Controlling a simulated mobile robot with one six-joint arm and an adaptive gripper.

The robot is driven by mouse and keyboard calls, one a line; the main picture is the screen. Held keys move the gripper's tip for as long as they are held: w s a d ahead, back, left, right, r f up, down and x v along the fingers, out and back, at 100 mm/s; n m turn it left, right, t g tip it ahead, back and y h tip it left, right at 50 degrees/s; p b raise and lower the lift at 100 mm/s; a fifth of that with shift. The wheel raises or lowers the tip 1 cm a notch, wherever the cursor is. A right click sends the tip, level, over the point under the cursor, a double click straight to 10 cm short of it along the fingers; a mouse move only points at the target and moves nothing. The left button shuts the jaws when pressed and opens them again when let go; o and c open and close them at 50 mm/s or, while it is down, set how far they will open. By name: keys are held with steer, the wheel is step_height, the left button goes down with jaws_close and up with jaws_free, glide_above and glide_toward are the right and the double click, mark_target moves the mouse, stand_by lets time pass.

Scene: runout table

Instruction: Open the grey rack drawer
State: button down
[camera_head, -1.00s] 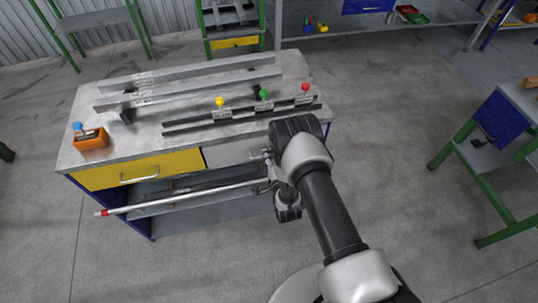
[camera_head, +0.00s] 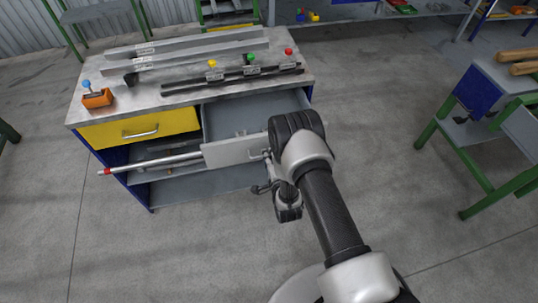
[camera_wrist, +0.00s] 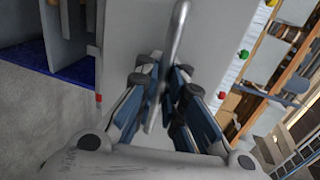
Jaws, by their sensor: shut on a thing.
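The grey drawer (camera_head: 233,153) is at the right of the yellow drawer under the bench top. It stands clearly open, and its grey inside shows behind the front panel. My gripper (camera_wrist: 166,92) is shut on the drawer's metal bar handle (camera_wrist: 180,35) in the wrist view. The blue-grey fingers lie on both sides of the bar, close to the drawer front (camera_wrist: 140,38). In the head view my own arm hides part of the handle and the fingers.
The yellow drawer (camera_head: 140,128) is shut. A silver rod with a red end (camera_head: 150,164) sticks out left, its right end hidden by the drawer front. Metal bars and coloured knobs lie on the bench top (camera_head: 150,103). A green-legged table (camera_head: 490,180) stands right; floor between is clear.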

steer(key=shift+s+d+r, duration=0.1)
steer(key=shift+s+r, duration=0.05)
steer(key=shift+s, duration=0.15)
steer(key=shift+w, duration=0.15)
steer(key=c, duration=1.7)
jaws_free()
steer(key=v, duration=1.2)
